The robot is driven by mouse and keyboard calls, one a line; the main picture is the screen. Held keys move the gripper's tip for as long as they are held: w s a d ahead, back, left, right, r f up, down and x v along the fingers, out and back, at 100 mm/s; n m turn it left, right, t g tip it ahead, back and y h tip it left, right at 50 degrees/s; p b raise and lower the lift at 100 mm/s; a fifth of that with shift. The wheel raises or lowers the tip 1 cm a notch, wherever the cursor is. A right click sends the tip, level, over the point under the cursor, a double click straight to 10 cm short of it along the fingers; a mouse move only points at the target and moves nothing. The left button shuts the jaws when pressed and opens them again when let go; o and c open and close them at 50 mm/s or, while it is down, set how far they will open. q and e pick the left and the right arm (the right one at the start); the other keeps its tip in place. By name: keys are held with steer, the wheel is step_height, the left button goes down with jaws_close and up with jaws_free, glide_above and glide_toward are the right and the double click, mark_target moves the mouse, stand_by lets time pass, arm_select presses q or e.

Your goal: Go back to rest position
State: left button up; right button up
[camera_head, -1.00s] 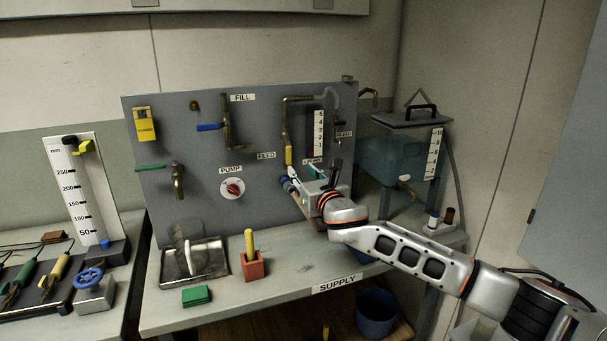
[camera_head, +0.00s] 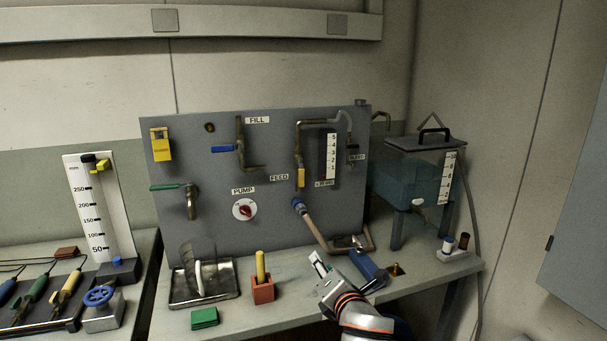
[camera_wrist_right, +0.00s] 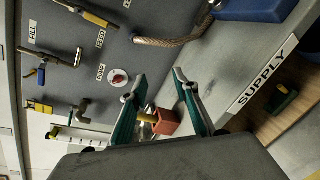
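My right gripper (camera_head: 320,264) is low over the front of the supply table, in front of the panel, with its arm coming in from the bottom. In the right wrist view the two teal-lined fingers (camera_wrist_right: 160,78) stand apart with nothing between the tips. A red block with a yellow peg (camera_wrist_right: 165,122) shows beyond the fingers. My left gripper is in neither view.
The grey panel (camera_head: 225,125) carries valves, a red pump knob (camera_head: 244,209) and a hose (camera_head: 315,229). A blue object (camera_head: 366,266) lies right of my gripper. The red block (camera_head: 263,291) and green block (camera_head: 204,318) stand left. A water tank (camera_head: 405,187) stands right.

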steer(key=s+d+f+m+g+h, duration=0.45)
steer(key=s+d+f+m, duration=0.85)
steer(key=s+d, duration=0.4)
steer(key=s+d+f+m+g+h, duration=0.2)
steer(key=s+d+m, duration=0.2)
steer(key=s+d, duration=0.45)
steer(key=s+d+f+m+g+h, duration=0.2)
steer(key=s+d+f+m, duration=0.3)
steer(key=s, duration=0.6)
steer(key=w+a+f+m+t+y, duration=0.2)
steer(key=a+f+t+y, duration=0.2)
steer(key=a+f+y, duration=0.3)
steer(key=a+f, duration=0.4)
steer(key=a, duration=0.4)
steer(key=shift+a+f+y, duration=0.2)
steer(key=shift+y, duration=0.15)
